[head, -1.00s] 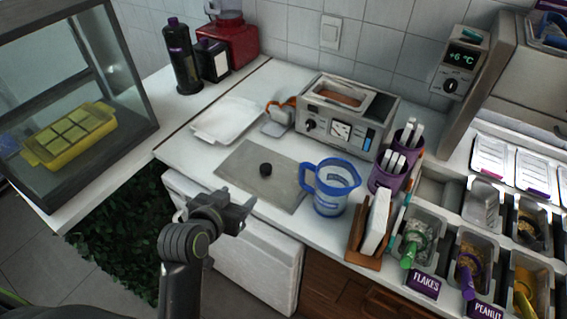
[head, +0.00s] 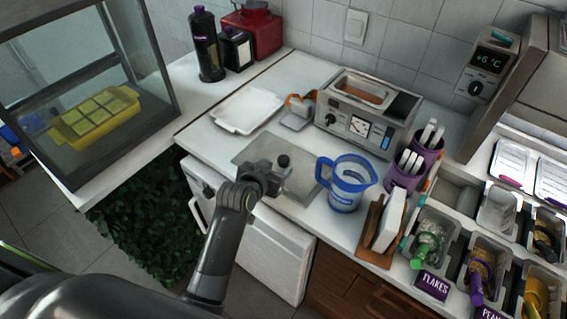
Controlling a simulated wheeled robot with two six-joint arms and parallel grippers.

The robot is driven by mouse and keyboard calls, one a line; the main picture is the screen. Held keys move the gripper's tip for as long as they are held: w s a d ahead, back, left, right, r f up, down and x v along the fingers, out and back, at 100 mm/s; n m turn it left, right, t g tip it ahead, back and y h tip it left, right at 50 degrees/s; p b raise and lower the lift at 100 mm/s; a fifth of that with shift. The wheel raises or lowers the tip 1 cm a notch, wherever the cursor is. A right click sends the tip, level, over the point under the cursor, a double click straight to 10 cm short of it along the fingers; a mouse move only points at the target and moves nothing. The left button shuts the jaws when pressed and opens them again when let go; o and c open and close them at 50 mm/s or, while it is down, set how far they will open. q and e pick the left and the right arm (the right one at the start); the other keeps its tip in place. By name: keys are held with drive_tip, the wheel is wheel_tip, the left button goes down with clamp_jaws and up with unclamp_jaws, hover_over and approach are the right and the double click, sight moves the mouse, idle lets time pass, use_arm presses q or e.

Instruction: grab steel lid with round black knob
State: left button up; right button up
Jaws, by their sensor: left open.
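The steel lid (head: 307,178) is a flat grey rectangular plate with a round black knob (head: 283,160). It lies on the white counter, left of the blue measuring jug. My left gripper (head: 279,178) is open and reaches over the lid's near side, just in front of the knob. The gripper covers part of the lid. I cannot tell whether its fingers touch the lid or the knob. My right gripper is not in view.
The blue jug (head: 348,185) stands close to the lid's right edge. Behind are a white tray (head: 248,110) and a steel appliance (head: 367,115). A wooden holder (head: 374,240) and topping bins are at the right. A glass case (head: 90,110) stands at the left.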

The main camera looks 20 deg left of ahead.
sight(282, 161)
use_arm(q)
drive_tip(key=shift+p+x, duration=0.5)
drive_tip(key=shift+x, duration=2.2)
drive_tip(key=shift+a, duration=0.1)
drive_tip(key=shift+r, duration=0.1)
clamp_jaws()
